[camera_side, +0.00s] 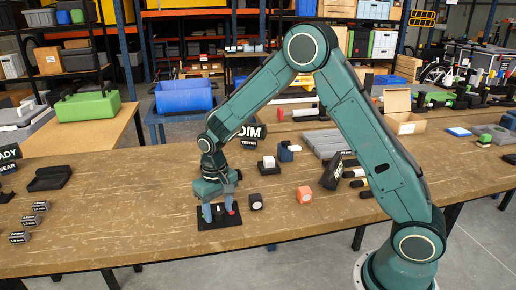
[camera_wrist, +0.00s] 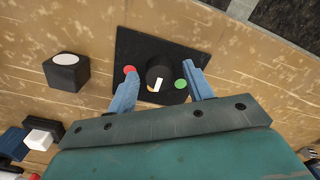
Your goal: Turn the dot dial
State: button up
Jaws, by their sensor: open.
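The dot dial is a round black knob (camera_wrist: 160,73) with a white pointer mark (camera_wrist: 156,85), on a black square plate (camera_wrist: 135,45). The mark faces the near side, toward my gripper's body. A red dot (camera_wrist: 129,70) lies left of the knob and a green dot (camera_wrist: 181,83) lies right of it in the wrist view. My gripper (camera_wrist: 162,81) is open, with its blue fingers on either side of the knob, apparently apart from it. In the side view, my gripper (camera_side: 220,211) points down over the plate (camera_side: 220,223), and the fingers hide the knob.
A black block with a white round top (camera_side: 256,201) stands close to the plate. An orange block (camera_side: 304,196) and a black block with a white cube (camera_side: 268,165) are further off. Small grey blocks (camera_side: 30,221) lie at the left. The table front is clear.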

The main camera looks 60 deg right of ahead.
aim_at(218, 210)
jog(key=shift+r, duration=0.15)
notch_tip(218, 210, up, 14)
jog(key=shift+f, duration=0.2)
dwell(0.5)
jog(key=shift+s+r, duration=0.1)
jog(key=s+r+n+t, duration=0.1)
jog(key=s+r, duration=0.4)
jog(key=s, duration=0.2)
jog(key=s+r+t, duration=0.2)
jog(key=s+r, duration=0.2)
jog(key=s, duration=0.3)
jog(key=s+d+f+n+t, duration=0.1)
jog(key=s+n+t, duration=0.1)
jog(key=s, duration=1.1)
jog(key=shift+s+d+t, duration=0.15)
jog(key=shift+d+t, duration=0.05)
jog(key=shift+t, duration=0.1)
